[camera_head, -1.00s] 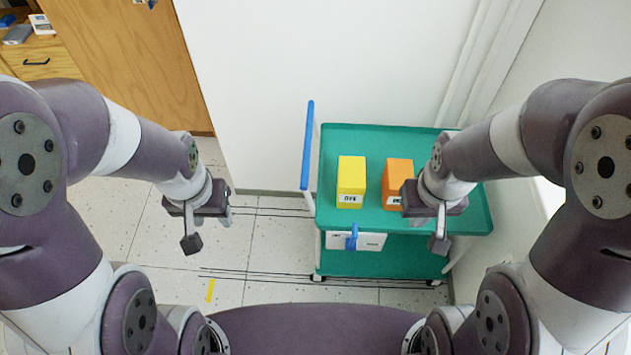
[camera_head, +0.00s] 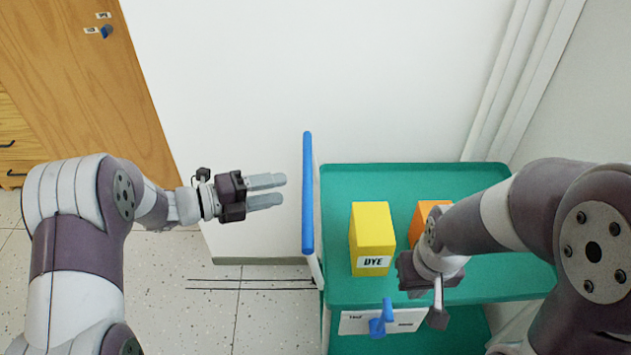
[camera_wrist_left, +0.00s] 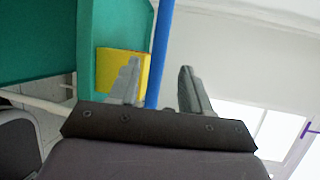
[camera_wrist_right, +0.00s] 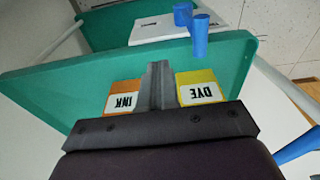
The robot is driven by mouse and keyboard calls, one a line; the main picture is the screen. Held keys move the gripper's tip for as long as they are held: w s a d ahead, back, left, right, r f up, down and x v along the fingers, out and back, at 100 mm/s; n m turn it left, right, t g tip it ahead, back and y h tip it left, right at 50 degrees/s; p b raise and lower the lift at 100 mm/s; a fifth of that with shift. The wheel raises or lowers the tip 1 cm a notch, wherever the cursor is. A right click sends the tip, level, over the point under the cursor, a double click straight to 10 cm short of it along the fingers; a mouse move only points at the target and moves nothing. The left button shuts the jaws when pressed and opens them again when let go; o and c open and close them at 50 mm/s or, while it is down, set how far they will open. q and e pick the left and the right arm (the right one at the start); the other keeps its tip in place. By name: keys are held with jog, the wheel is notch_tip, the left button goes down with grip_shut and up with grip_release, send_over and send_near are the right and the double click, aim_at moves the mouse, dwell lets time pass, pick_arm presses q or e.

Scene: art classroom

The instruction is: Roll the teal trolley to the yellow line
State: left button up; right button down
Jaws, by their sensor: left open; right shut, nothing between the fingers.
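The teal trolley (camera_head: 480,185) stands against the wall on the right, with an upright side frame and a blue handle bar (camera_head: 308,195) on its left. My left gripper (camera_head: 283,190) is open just left of the bar, fingers pointing at it. In the left wrist view the blue bar (camera_wrist_left: 161,40) lines up with the gap between the fingers (camera_wrist_left: 158,68); the head view shows it just beyond the tips. My right gripper (camera_head: 416,292) is shut and empty over the trolley's front right part. The yellow line is not in view now.
A yellow DYE box (camera_head: 372,235) and an orange INK box (camera_head: 424,215) stand on the trolley top. A white label plate (camera_head: 355,322) with a blue lever (camera_head: 382,318) is on its front. Speckled floor (camera_head: 215,310) with thin black lines is clear to the left. A wooden cabinet (camera_head: 75,85) stands back left.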

pick_arm(q)
jog(key=b+x, duration=0.1)
jog(key=x, duration=0.9)
jog(key=shift+b, duration=0.35)
jog(key=shift+w+f, duration=0.1)
grip_shut()
